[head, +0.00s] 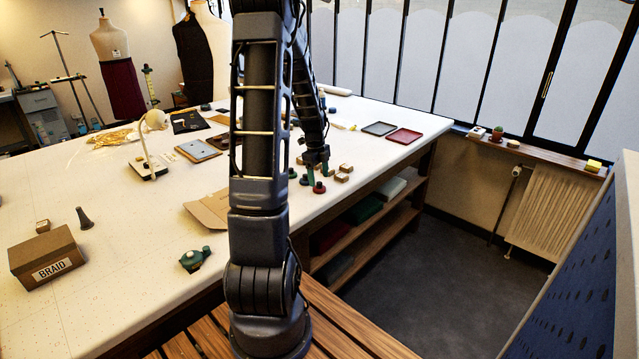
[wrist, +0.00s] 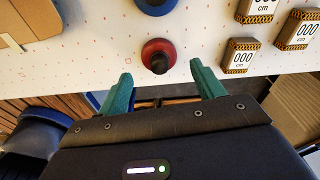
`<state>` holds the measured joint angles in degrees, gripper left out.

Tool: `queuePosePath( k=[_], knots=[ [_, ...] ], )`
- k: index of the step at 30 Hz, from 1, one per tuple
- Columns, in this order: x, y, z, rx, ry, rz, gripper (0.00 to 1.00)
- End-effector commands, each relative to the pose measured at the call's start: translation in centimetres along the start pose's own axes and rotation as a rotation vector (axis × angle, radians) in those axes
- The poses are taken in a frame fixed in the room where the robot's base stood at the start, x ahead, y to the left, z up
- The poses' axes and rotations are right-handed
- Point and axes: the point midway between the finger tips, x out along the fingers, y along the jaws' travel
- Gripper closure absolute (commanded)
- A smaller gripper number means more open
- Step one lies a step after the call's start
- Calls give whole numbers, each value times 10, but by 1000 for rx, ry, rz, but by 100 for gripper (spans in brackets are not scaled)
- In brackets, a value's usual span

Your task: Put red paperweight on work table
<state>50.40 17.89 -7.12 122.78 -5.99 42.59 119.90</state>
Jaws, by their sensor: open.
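The red paperweight (wrist: 158,57), round with a dark knob on top, stands on the white work table (wrist: 100,50) near its edge in the wrist view. In the head view the red paperweight (head: 319,188) is a small shape at the table's right edge. My gripper (wrist: 160,85) has green fingers spread apart with nothing between them. The paperweight lies just beyond the fingertips, roughly midway between them. In the head view my gripper (head: 316,172) is above that spot, and my arm hides part of the table.
A blue paperweight (wrist: 155,4) is just behind the red one. Several small boxes marked cm, one here (wrist: 241,56), stand to the right. A cardboard piece (wrist: 30,22) lies at left.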

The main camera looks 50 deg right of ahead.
Motion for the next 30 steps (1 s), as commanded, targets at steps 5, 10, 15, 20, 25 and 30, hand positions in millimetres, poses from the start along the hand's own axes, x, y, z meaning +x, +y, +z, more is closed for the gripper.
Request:
queuePosePath(
  k=[5,10,15,20,25,30],
  knots=[
    [-37,0,1,-1,-2,-4,33],
    [-65,0,0,0,-1,-3,33],
    [-82,0,1,-1,-1,-2,33],
    [-87,0,0,0,0,0,33],
    [-94,7,5,-40,-7,-6,33],
    [-123,48,30,-276,-42,-42,33]
  ],
)
